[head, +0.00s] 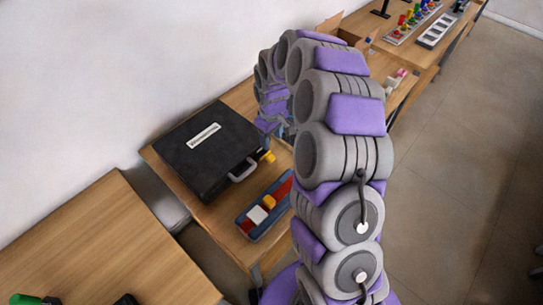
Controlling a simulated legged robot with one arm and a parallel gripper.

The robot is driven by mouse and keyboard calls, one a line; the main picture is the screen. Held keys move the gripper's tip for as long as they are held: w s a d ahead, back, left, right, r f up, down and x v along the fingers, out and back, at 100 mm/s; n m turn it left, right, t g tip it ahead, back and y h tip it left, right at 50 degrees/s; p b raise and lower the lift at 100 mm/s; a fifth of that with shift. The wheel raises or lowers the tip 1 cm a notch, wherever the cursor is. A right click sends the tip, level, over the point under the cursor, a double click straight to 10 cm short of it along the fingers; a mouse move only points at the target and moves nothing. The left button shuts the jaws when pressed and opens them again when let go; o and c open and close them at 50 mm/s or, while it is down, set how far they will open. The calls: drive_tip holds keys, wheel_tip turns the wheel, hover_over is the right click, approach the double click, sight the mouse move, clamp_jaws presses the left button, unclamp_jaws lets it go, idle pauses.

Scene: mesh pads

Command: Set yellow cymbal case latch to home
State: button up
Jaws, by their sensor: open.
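A black case (212,143) with a pale label on its lid lies shut on the wooden table, left of my arm. A grey handle (243,170) sticks out from its front edge. A small yellow latch (267,156) shows at the case's right front corner; its exact position is too small to tell. My gripper (279,129) is just above and behind the yellow latch, beside the case's right edge. It is open and looks empty. It is partly hidden by my arm, and I cannot tell whether it touches the case.
A blue tray (246,232) with red, white and yellow pieces lies in front of the case. Further tables with coloured items (411,22) stand at the upper right. Open floor (455,170) lies to the right.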

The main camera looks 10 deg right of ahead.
sight(271, 157)
wheel_tip(271, 157, down, 10)
drive_tip(key=shift+a+f+b, duration=0.15)
drive_tip(key=shift+f+b, duration=0.1)
drive_tip(key=shift+b, duration=0.3)
drive_tip(key=shift+c, duration=0.2)
drive_tip(key=c, duration=0.8)
drive_tip(key=shift+w+r+g+h+p, duration=0.2)
drive_tip(key=shift+r+g+h+p, duration=0.1)
drive_tip(key=shift+p, duration=0.1)
drive_tip(key=shift+c, duration=0.2)
drive_tip(key=shift+w+a+r+g+h+p, duration=0.25)
drive_tip(key=shift+w+a+g+h+p, duration=0.25)
drive_tip(key=shift+g+p, duration=0.4)
drive_tip(key=shift+w+a+r+g+h+p, duration=0.3)
drive_tip(key=shift+w+g+h+p, duration=0.45)
drive_tip(key=shift+g, duration=0.35)
drive_tip(key=shift+s, duration=0.15)
drive_tip(key=o, duration=0.9)
drive_tip(key=shift+f, duration=0.1)
